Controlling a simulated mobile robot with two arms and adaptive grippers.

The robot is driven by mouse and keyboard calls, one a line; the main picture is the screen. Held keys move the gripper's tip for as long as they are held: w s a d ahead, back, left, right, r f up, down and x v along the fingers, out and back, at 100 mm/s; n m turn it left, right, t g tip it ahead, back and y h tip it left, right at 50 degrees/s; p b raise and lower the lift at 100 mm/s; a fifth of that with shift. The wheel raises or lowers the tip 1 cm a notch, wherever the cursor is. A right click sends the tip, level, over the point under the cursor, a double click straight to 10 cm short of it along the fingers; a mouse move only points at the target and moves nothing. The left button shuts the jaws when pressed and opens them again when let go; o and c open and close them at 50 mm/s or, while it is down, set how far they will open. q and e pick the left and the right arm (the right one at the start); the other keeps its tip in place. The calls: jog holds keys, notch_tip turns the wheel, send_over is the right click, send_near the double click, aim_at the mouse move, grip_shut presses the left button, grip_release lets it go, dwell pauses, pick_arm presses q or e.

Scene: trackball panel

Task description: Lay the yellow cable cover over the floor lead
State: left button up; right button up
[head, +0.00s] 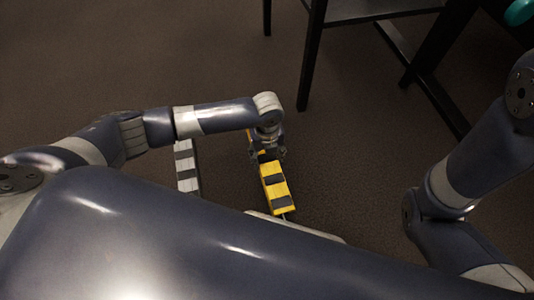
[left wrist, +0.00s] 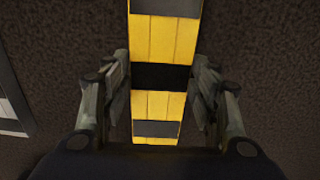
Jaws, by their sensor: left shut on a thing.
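The yellow cable cover (head: 274,182) with dark bands lies lengthwise at the middle of the head view, on or just above the floor; I cannot tell which. My left gripper (head: 268,154) comes down over it from above and hides part of it. In the left wrist view the cover (left wrist: 158,105) runs between the two fingers of the left gripper (left wrist: 161,77), which are shut on its sides at a dark band. A thin pale line, perhaps the floor lead (head: 284,216), shows at the cover's near end; the rest is hidden. My right gripper is out of view.
A grey-and-white banded strip (head: 186,166) lies on the floor left of the yellow cover, partly hidden by my arm. Dark furniture legs (head: 311,55) stand beyond, to the right. The brown floor (head: 130,60) at the far left is clear.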

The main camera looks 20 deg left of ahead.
pick_arm(q)
jog(key=shift+f+b, duration=0.5)
jog(key=shift+f, duration=0.85)
jog(key=o, duration=1.4)
notch_tip(320, 180, up, 12)
